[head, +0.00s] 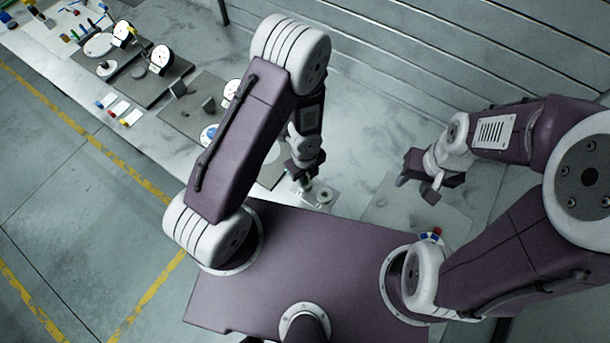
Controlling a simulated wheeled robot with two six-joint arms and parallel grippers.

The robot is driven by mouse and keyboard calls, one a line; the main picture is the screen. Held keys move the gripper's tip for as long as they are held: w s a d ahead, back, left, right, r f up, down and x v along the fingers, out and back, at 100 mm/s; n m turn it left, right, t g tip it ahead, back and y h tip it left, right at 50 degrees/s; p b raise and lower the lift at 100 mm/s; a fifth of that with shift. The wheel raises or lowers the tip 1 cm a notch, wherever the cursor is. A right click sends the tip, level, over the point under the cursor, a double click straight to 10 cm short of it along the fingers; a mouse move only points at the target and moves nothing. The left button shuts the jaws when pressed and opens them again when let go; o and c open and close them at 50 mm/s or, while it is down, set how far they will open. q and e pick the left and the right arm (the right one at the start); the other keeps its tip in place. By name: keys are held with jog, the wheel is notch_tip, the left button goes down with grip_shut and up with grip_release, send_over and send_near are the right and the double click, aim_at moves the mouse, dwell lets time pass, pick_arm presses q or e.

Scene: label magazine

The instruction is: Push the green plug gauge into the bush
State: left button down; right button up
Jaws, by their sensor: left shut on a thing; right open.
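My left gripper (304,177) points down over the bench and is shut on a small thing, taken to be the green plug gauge. The fingers hide most of it, and I cannot make out its green. A small grey round bush (324,195) stands on a light plate just to the lower right of the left fingertips. I cannot tell whether the held gauge touches the bush or is in it. My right gripper (419,181) is open and empty, above the bench to the right of the bush.
Dial gauges on dark plates (160,76) and several coloured small items (120,108) stand at the left. The bench behind the bush is clear, up to a slatted wall (440,50).

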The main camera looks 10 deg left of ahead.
pick_arm(q)
jog(key=shift+f+b, duration=0.5)
jog(key=shift+f, duration=0.1)
jog(key=c, duration=1.2)
grip_release()
jog(key=shift+r, duration=0.1)
notch_tip(320, 180, up, 9)
jog(key=p, duration=0.9)
jog(key=shift+r+p, duration=0.2)
jog(key=shift+p, duration=0.1)
jog(key=shift+f, duration=0.15)
